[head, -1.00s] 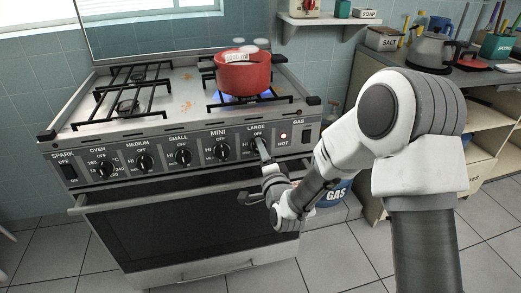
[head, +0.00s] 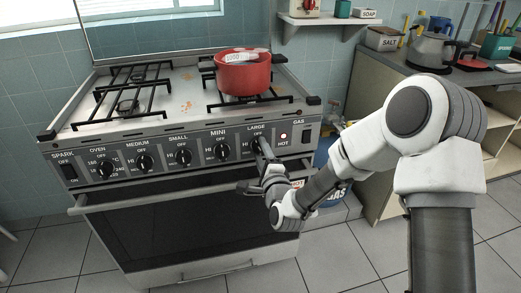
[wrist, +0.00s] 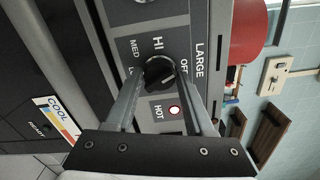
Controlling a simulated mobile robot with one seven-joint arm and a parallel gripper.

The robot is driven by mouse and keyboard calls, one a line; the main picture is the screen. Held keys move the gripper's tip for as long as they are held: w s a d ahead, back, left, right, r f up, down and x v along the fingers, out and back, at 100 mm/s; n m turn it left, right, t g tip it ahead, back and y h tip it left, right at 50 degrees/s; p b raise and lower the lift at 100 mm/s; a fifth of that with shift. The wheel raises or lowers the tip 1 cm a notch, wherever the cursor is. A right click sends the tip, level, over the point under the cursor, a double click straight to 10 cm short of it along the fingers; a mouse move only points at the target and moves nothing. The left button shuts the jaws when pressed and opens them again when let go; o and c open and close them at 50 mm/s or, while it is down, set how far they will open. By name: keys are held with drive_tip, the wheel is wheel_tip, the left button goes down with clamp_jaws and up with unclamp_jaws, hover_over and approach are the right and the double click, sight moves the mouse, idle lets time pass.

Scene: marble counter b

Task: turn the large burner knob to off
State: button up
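The large burner knob (wrist: 160,72) is a round black knob under the LARGE label, with OFF, HI and MED printed around it. In the wrist view my gripper (wrist: 160,84) has one finger on each side of it, close against it. A light (head: 283,136) glows by HOT.
Several other knobs, such as the mini knob (head: 221,151), sit to the left along the panel. The oven handle (head: 150,196) juts out below. A blue gas bottle (head: 325,150) and a counter (head: 400,110) stand to the right.

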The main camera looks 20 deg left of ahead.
drive_tip(key=o, duration=0.3)
drive_tip(key=shift+o, duration=0.2)
drive_tip(key=n, duration=0.5)
drive_tip(key=shift+n, duration=0.4)
drive_tip(key=n, duration=0.9)
drive_tip(key=shift+n, duration=0.4)
drive_tip(key=shift+s+d, duration=0.1)
drive_tip(key=v, duration=0.6)
drive_tip(key=shift+s, duration=0.35)
drive_tip(key=shift+s+d, duration=0.1)
drive_tip(key=shift+d, duration=0.15)
